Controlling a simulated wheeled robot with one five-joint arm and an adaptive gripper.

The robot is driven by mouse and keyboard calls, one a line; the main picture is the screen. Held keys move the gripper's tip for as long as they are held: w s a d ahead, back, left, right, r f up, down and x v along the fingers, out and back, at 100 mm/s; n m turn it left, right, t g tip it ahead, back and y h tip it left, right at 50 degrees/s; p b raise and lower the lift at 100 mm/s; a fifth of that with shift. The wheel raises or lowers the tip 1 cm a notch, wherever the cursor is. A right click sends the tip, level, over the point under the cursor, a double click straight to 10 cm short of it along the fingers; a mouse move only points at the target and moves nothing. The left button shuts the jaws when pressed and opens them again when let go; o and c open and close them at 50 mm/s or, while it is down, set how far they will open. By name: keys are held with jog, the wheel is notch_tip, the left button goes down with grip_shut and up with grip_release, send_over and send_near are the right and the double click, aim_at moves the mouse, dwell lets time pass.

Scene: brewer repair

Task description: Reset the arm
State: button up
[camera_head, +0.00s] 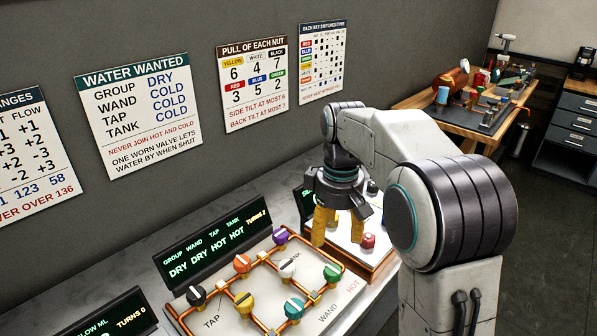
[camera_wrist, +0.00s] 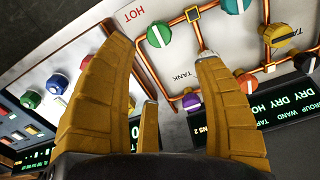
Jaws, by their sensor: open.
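My arm reaches out over the grey bench in the head view, bent at the elbow, with my gripper (camera_head: 332,226) pointing down. Its yellow fingers are spread and nothing is between them. In the wrist view my gripper (camera_wrist: 165,85) is also open and empty, above the gap between two panels. The valve panel (camera_head: 225,309) has copper pipes and several coloured knobs. Its purple knob (camera_head: 280,236) is close to the fingers, and the purple knob (camera_wrist: 191,101) also shows beside a finger in the wrist view. I cannot tell the fingers' exact height above the panels.
A second panel with a red knob (camera_head: 368,241) stands behind the gripper, partly hidden by my arm. A display (camera_head: 212,243) reads DRY DRY HOT HOT. Wall charts include a Water Wanted sign (camera_head: 139,104). A wooden table (camera_head: 420,103) with equipment stands at the far right.

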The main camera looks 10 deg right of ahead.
jog(key=s+f+m, duration=0.3)
jog(key=f+m, duration=0.1)
jog(key=f, duration=0.2)
jog(key=s+r+t, duration=0.2)
jog(key=s, duration=0.7)
jog(key=s+r+m+t, duration=0.1)
jog(key=s+r+t, duration=0.1)
jog(key=s, duration=0.8)
jog(key=shift+s+d, duration=0.15)
dwell(1.1)
